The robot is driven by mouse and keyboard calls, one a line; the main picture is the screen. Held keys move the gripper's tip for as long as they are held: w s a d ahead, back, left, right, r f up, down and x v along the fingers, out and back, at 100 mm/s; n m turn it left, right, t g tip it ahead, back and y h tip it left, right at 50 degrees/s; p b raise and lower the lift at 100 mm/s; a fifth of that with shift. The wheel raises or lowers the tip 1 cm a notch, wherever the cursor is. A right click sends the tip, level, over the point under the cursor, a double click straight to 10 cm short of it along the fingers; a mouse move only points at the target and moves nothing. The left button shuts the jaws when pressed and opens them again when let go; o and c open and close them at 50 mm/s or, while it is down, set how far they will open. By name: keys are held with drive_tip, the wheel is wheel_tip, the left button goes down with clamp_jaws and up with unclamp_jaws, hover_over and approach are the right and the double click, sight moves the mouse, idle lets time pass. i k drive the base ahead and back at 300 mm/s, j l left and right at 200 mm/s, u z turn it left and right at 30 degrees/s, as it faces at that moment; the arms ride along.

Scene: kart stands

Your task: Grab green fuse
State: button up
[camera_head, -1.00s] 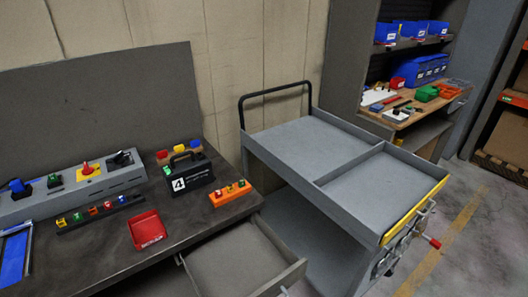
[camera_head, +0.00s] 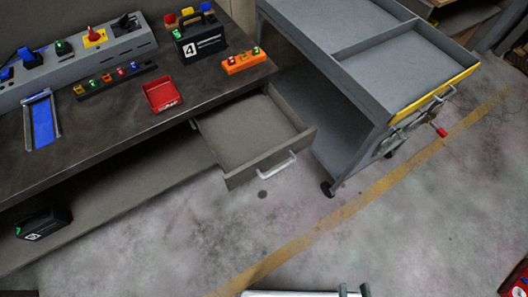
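The orange block (camera_head: 236,66) stands near the right edge of the dark workbench. I cannot tell which of these is the green fuse. At the bottom edge, a white part and two short grey prongs show, perhaps my arm and gripper (camera_head: 354,291). They are cut off and far from the workbench top.
A red tray (camera_head: 162,107), a black case marked 4 (camera_head: 198,58) and a switch panel (camera_head: 80,62) stand on the workbench. An open drawer (camera_head: 228,182) juts out below. A grey cart (camera_head: 352,92) stands to the right. The floor (camera_head: 400,220) in front is clear.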

sight(58, 44)
drive_tip(key=u, duration=1.3)
